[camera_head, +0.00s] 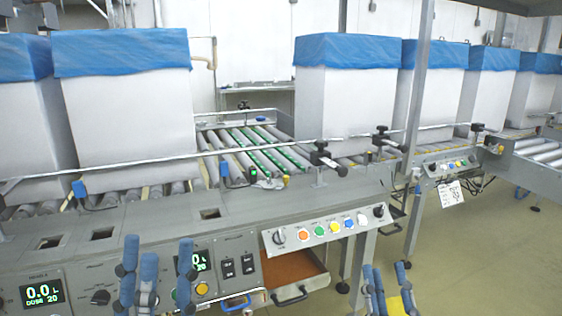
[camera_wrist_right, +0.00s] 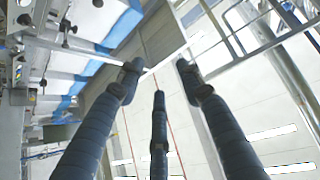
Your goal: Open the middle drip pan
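A drip pan (camera_head: 306,268) with a brown inside sticks out below the button panel in the head view, partly open. Its dark handle (camera_head: 289,297) is on its front. To its left, a handle with a blue bar (camera_head: 236,302) sits low on the front of the machine. It is cut close to the lower edge, and its pan looks shut. My left gripper (camera_head: 156,262) is open and empty in front of the dosing panel, left of both handles. My right gripper (camera_head: 387,283) is open and empty, right of the brown pan. Its spread fingers (camera_wrist_right: 158,78) show in the wrist view.
White boxes with blue liners (camera_head: 124,100) stand on the roller conveyor (camera_head: 258,150) behind. A panel of coloured buttons (camera_head: 325,230) juts out above the brown pan. A metal leg (camera_head: 361,262) stands near my right gripper. Floor (camera_head: 470,270) at the right is free.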

